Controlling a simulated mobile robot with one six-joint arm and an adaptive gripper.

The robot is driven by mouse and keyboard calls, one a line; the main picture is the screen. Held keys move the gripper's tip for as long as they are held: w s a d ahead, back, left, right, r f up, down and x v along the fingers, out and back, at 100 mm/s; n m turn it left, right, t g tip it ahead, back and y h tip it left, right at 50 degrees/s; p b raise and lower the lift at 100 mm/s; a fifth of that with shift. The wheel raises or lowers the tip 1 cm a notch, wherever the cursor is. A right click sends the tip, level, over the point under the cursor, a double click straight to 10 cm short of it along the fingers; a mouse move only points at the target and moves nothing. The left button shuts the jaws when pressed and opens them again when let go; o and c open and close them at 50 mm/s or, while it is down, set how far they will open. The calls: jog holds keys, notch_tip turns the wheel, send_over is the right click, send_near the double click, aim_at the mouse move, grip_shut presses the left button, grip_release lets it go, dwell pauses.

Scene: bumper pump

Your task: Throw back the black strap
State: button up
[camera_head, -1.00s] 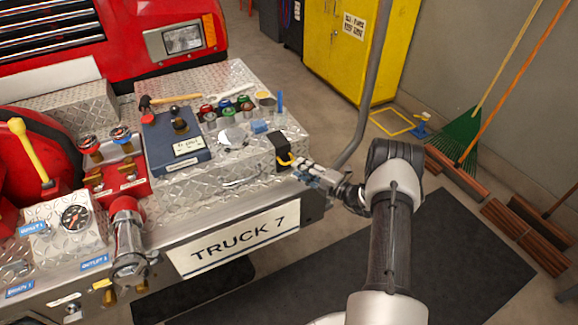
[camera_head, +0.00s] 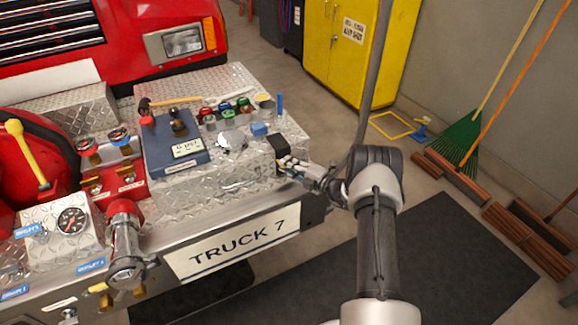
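The black strap (camera_head: 279,144) shows as a short dark piece over the right front edge of the diamond-plate bumper box. My gripper (camera_head: 286,165) comes in from the right, its fingertips right at the strap's lower front end. The yellow part at that end is mostly hidden behind the fingers. The fingers are too small and overlapped to tell whether they are open, shut or gripping the strap.
A blue box (camera_head: 178,143) with a black knob, several coloured caps (camera_head: 228,108) and a hammer (camera_head: 170,101) lie on the bumper top. The TRUCK 7 plate (camera_head: 235,243) is below. A yellow cabinet (camera_head: 350,50) stands behind.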

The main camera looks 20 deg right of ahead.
grip_shut()
jog(key=shift+s, duration=0.1)
dwell(0.3)
